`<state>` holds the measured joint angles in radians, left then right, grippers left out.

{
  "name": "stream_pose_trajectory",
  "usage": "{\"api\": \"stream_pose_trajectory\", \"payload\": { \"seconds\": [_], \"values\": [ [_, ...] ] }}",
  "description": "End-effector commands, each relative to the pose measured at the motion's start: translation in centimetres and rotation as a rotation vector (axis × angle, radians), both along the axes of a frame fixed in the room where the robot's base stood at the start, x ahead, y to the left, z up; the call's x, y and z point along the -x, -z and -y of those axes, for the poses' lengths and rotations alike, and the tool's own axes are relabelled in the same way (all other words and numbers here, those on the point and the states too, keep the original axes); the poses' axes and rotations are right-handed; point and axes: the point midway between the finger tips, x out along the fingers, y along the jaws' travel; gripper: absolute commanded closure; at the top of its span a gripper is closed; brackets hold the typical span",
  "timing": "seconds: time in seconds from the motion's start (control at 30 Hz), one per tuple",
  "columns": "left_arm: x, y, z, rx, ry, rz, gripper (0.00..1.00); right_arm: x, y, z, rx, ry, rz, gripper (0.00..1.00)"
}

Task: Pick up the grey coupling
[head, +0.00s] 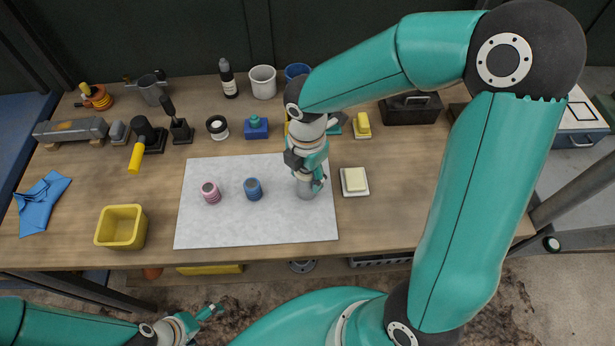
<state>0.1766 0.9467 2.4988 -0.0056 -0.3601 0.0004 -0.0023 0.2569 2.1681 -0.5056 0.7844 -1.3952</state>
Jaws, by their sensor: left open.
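The grey coupling (304,191) is at the right part of the light mat (245,229), partly hidden by my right gripper. My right gripper (312,186) points down directly over it, with a finger alongside its right side. Whether the fingers are closed on it, or whether it is off the mat, I cannot tell. My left gripper (209,312) is open and empty at the bottom left, in front of the bench and well away from the coupling.
A pink coupling (211,192) and a blue coupling (253,189) stand on the mat left of the grey one. A white dish with a pale block (355,181) lies to the right. A yellow bin (121,227) stands front left. Bottles, cups and tools line the back.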

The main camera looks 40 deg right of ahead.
Motion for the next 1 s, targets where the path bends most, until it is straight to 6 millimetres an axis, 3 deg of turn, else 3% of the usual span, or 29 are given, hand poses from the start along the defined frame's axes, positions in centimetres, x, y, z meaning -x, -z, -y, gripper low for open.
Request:
{"api": "stream_pose_trajectory", "payload": {
  "seconds": [0.03,0.17,0.63,0.87,1.0],
  "values": [
    [0.0,0.0,0.0,0.000,0.000,0.000,0.00,0.0,0.0,0.0,0.000,0.000,0.001,0.70],
    [0.0,0.0,0.0,0.000,0.000,0.000,0.00,0.0,0.0,0.0,0.000,0.000,0.001,0.92],
    [0.0,0.0,0.0,0.000,0.000,0.000,0.00,-0.1,-1.1,0.0,0.000,0.000,0.004,0.92],
    [0.0,-0.1,0.0,0.000,0.000,0.000,0.00,-0.2,-4.4,-0.1,0.000,0.000,0.009,0.92],
    [0.0,-0.1,0.0,0.000,0.000,0.000,0.00,-0.3,-8.0,-0.1,0.000,-0.001,0.011,0.92]
  ]
}}
